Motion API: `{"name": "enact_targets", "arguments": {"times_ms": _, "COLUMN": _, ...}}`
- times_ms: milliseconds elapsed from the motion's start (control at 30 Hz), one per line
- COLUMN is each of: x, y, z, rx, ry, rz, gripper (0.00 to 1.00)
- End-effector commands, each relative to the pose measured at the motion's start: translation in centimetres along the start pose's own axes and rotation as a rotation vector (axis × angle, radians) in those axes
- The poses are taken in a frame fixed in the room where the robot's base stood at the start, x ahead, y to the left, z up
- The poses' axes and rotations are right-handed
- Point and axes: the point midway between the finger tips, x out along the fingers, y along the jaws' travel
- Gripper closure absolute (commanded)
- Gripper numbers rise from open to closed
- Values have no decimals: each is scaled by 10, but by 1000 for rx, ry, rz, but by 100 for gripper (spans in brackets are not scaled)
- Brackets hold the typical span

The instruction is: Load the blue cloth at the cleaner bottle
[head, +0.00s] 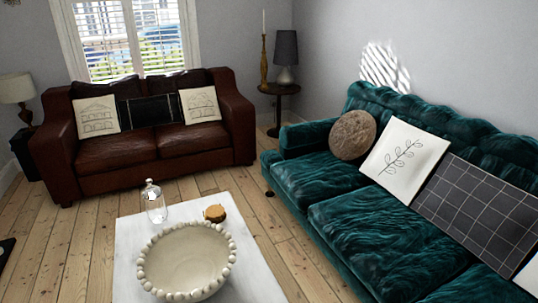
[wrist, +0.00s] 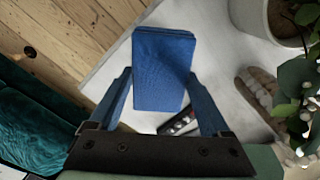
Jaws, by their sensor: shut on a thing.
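A folded blue cloth (wrist: 163,62) is between the two fingers of my gripper (wrist: 160,76) in the wrist view. The gripper is shut on it, with a finger on each side, over a white table top. The cloth and gripper do not show in the head view. A clear bottle with a stopper (head: 154,203) stands upright on the white table (head: 128,246) in the head view. I cannot tell whether it is the cleaner bottle, and no other bottle is plain to see.
A beaded bowl (head: 187,262) and a small wooden-topped object (head: 215,213) are on the table. The wrist view shows a potted plant (wrist: 272,22) and a dark, remote-like object (wrist: 178,124). A teal sofa (head: 350,215) stands right; a brown sofa (head: 150,135) stands behind. Floorboards between are clear.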

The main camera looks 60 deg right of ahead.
Motion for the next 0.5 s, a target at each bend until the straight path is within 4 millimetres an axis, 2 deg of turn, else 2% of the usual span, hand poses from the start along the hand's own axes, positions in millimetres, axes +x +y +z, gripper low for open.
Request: {"name": "enact_targets", "arguments": {"times_ms": 500, "x": 7, "y": 0, "z": 0, "rx": 0, "ry": 0, "rz": 0, "gripper": 63}}
